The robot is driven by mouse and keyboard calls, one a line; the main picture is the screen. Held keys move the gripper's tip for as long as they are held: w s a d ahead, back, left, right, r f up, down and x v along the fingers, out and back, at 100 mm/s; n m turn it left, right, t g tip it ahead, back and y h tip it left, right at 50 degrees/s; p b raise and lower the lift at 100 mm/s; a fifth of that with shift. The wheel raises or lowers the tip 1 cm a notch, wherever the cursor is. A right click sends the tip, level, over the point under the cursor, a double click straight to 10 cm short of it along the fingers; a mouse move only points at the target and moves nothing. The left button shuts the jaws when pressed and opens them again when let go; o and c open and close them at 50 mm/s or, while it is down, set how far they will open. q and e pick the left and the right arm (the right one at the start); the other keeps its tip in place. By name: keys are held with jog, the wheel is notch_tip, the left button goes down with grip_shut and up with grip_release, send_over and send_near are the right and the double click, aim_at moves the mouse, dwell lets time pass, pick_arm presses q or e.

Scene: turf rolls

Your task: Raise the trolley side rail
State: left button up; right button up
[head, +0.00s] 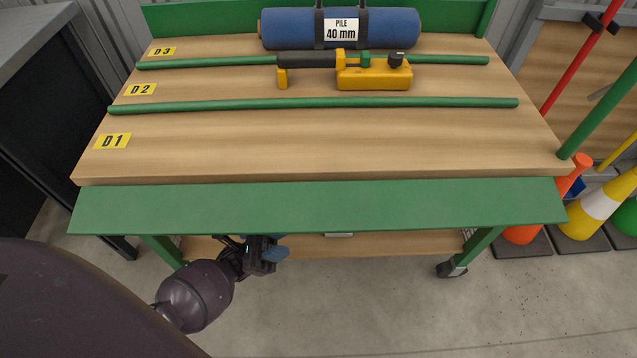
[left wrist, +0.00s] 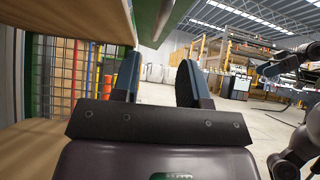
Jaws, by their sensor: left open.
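The green side rail (head: 320,207) is a long flat panel along the trolley's near edge. It lies folded outward, below the level of the wooden deck (head: 330,150). My left gripper (head: 272,252) is just under the rail's near lower edge, left of the middle, and partly hidden by it. In the left wrist view its two dark fingers (left wrist: 158,82) stand apart with nothing between them. A green strip, likely the rail (left wrist: 150,18), shows above the fingers there. Grey arm links at the right of that view seem to be mine; the right gripper is not clear.
A blue turf roll (head: 390,28) lies at the back of the deck. A yellow tool (head: 374,77) sits between green rods (head: 310,103). Cones (head: 595,212) and poles stand at the right. A lower wooden shelf (head: 400,244) is under the rail. Floor in front is clear.

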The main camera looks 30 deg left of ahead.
aim_at(315, 222)
pick_arm(q)
jog(key=p+x, duration=0.2)
jog(key=x, duration=0.8)
jog(key=shift+w+d+r, duration=0.1)
jog(key=shift+w+r, duration=0.05)
jog(key=shift+r, duration=0.05)
grip_shut()
